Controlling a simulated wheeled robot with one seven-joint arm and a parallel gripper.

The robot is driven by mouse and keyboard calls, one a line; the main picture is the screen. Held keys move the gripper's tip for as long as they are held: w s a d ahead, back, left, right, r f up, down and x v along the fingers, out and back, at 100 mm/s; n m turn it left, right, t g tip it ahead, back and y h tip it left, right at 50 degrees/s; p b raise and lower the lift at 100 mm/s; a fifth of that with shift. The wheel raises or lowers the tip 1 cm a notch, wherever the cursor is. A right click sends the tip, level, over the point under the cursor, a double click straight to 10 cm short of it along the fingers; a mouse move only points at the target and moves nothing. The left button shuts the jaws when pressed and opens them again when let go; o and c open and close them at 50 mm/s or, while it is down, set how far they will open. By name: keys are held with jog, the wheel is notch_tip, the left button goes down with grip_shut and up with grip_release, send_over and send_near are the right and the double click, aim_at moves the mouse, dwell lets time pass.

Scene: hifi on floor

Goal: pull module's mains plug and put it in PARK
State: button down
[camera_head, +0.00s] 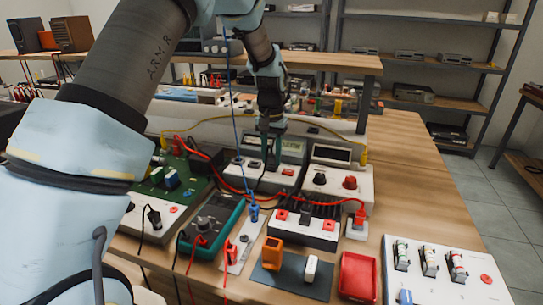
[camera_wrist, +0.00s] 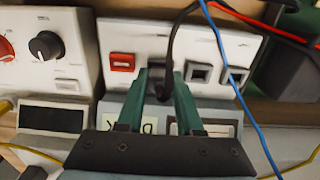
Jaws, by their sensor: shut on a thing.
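My gripper (camera_head: 270,145) reaches down at a white module (camera_head: 270,178) with a display, at the middle of the bench. In the wrist view my gripper (camera_wrist: 168,95) has its green fingers shut on a black plug (camera_wrist: 160,82). The plug is at the module's white panel (camera_wrist: 135,40), in line with a red switch (camera_wrist: 122,62) and two dark square sockets (camera_wrist: 200,73). A black cable runs from it. I cannot tell whether its pins are seated. A pale yellow label (camera_wrist: 150,126) shows partly behind the fingers; I cannot read PARK anywhere.
A module with knobs (camera_head: 340,182) stands close on the right. A blue cable (camera_wrist: 228,65) and red leads (camera_head: 290,199) cross nearby. In front are a switched strip (camera_head: 300,232), an orange block (camera_head: 272,253), a red tray (camera_head: 357,277) and a teal meter (camera_head: 212,222).

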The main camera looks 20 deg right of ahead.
dwell(0.3)
jog(key=shift+c, duration=2.4)
grip_release()
notch_tip(320, 180, up, 16)
jog(key=p, duration=0.2)
jog(key=shift+f, duration=0.1)
